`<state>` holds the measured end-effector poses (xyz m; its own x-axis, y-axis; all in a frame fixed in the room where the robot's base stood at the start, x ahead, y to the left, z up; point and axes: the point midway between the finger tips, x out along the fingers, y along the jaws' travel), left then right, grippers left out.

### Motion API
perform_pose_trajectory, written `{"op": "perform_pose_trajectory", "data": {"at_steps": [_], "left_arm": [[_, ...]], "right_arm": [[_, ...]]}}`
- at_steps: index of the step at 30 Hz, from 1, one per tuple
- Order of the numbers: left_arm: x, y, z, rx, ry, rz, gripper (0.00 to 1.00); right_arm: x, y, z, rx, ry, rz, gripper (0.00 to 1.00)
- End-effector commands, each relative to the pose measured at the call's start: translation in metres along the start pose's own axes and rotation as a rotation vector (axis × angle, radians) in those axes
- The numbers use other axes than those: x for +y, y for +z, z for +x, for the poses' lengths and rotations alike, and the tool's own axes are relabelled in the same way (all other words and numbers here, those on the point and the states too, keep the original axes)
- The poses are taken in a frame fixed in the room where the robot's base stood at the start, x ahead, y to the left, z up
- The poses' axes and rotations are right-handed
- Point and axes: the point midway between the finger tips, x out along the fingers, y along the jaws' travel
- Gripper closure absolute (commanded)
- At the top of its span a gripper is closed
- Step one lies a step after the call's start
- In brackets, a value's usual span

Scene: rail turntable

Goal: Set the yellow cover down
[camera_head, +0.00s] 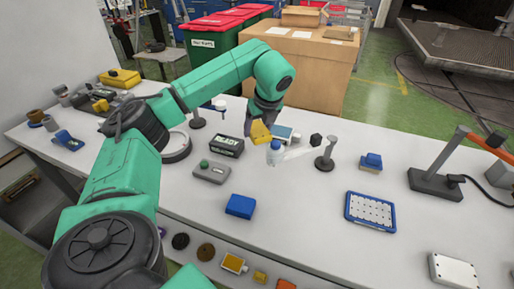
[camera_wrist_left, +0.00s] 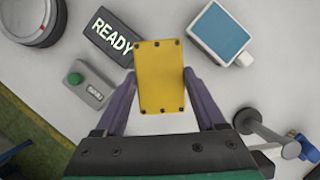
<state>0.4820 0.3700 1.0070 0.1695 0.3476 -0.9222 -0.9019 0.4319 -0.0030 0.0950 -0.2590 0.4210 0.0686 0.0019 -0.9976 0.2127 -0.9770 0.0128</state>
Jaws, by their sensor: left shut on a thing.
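The yellow cover (camera_wrist_left: 160,80) is a flat rectangular plate with small dark screws along its edges. My left gripper (camera_wrist_left: 160,88) is shut on it, one finger at each long side. In the head view the yellow cover (camera_head: 260,132) hangs tilted under my left gripper (camera_head: 262,120), near the table's middle. It appears to be above the table, though the gap is hard to judge. My right gripper is not in view.
A black READY sign (camera_head: 227,147) and a grey box with a green button (camera_head: 211,171) are left of the cover. A blue-screened device (camera_wrist_left: 220,33) lies close by. A post with an arm (camera_head: 325,160) stands right. A blue block (camera_head: 240,206) lies in front.

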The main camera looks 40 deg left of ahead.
Motion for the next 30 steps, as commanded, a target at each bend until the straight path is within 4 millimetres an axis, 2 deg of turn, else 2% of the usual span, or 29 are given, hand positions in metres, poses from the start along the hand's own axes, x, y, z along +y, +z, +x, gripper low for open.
{"op": "perform_pose_trajectory", "data": {"at_steps": [3, 9, 15, 23, 24, 25, 26, 30], "left_arm": [[0.000, -0.011, 0.025, 0.001, 0.000, 0.001, 1.00], [0.000, -0.021, 0.050, 0.000, 0.001, 0.001, 1.00], [0.000, -0.034, 0.081, 0.001, -0.002, 0.001, 1.00], [-0.001, -0.036, 0.085, 0.000, -0.003, 0.001, 1.00], [0.000, -0.036, 0.085, 0.000, -0.002, 0.001, 0.17], [0.000, -0.036, 0.084, 0.001, -0.002, 0.001, 0.05], [0.000, -0.036, 0.084, 0.001, -0.002, 0.001, 0.00], [-0.001, -0.036, 0.084, 0.000, -0.002, 0.001, 0.00]], "right_arm": [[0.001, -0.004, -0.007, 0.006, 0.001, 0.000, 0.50], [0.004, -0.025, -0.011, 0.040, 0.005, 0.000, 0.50], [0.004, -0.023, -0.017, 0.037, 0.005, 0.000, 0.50], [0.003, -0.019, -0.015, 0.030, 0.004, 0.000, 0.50], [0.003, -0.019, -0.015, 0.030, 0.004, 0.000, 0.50], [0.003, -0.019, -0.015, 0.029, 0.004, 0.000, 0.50], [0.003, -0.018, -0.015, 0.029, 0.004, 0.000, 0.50], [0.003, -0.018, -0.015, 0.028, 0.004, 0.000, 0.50]]}}
